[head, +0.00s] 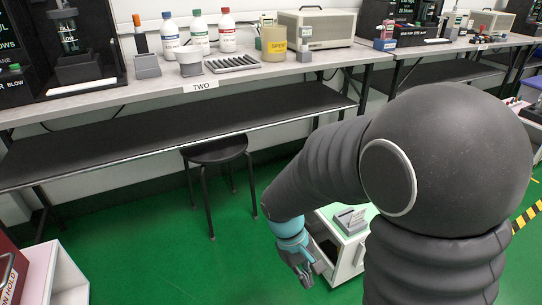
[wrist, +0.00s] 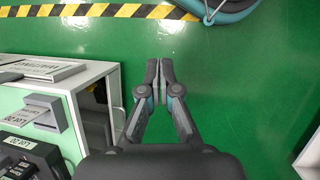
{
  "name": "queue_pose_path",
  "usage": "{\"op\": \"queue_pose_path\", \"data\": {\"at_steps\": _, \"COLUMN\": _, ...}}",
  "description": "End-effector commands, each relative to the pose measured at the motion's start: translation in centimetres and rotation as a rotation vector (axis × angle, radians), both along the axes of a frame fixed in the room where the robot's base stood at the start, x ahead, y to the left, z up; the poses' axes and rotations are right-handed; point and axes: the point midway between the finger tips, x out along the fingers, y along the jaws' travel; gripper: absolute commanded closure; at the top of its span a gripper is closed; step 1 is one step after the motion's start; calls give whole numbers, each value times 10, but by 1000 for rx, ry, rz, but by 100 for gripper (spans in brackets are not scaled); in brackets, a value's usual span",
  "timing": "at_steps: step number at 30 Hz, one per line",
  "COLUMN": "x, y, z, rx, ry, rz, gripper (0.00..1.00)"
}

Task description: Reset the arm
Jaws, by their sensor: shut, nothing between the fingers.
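My arm reaches across the right half of the head view and bends down at its end. My gripper (head: 307,272) hangs low over the green floor, beside a white cabinet. In the wrist view my gripper (wrist: 159,75) points over bare green floor, its two fingertips together and nothing between them. The white cabinet (wrist: 92,78) stands left of the fingers, apart from them. No object is in the gripper's grasp.
A bench (head: 150,95) labelled TWO carries bottles, a grey tray and a beige device (head: 325,27). A black stool (head: 215,150) stands before it. Grey devices sit on the white cabinet (head: 350,240). Yellow-black tape (wrist: 100,10) marks the floor. Green floor around the stool is free.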

Motion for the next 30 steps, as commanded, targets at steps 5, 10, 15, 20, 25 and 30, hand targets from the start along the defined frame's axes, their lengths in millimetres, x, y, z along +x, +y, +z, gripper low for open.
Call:
{"op": "queue_pose_path", "data": {"at_steps": 5, "x": -10, "y": -7, "z": 50, "rx": 105, "ry": -127, "rz": -117, "gripper": 100}}
{"op": "queue_pose_path", "data": {"at_steps": 10, "x": -21, "y": -16, "z": 91, "rx": 192, "ry": -245, "rz": -214, "gripper": 100}}
{"op": "queue_pose_path", "data": {"at_steps": 15, "x": -35, "y": -26, "z": 130, "rx": 267, "ry": -365, "rz": -299, "gripper": 100}}
{"op": "queue_pose_path", "data": {"at_steps": 20, "x": -49, "y": -39, "z": 166, "rx": 319, "ry": -481, "rz": -364, "gripper": 100}}
{"op": "queue_pose_path", "data": {"at_steps": 25, "x": -63, "y": -55, "z": 204, "rx": 348, "ry": -616, "rz": -409, "gripper": 100}}
{"op": "queue_pose_path", "data": {"at_steps": 30, "x": -72, "y": -67, "z": 235, "rx": 362, "ry": -725, "rz": -442, "gripper": 100}}
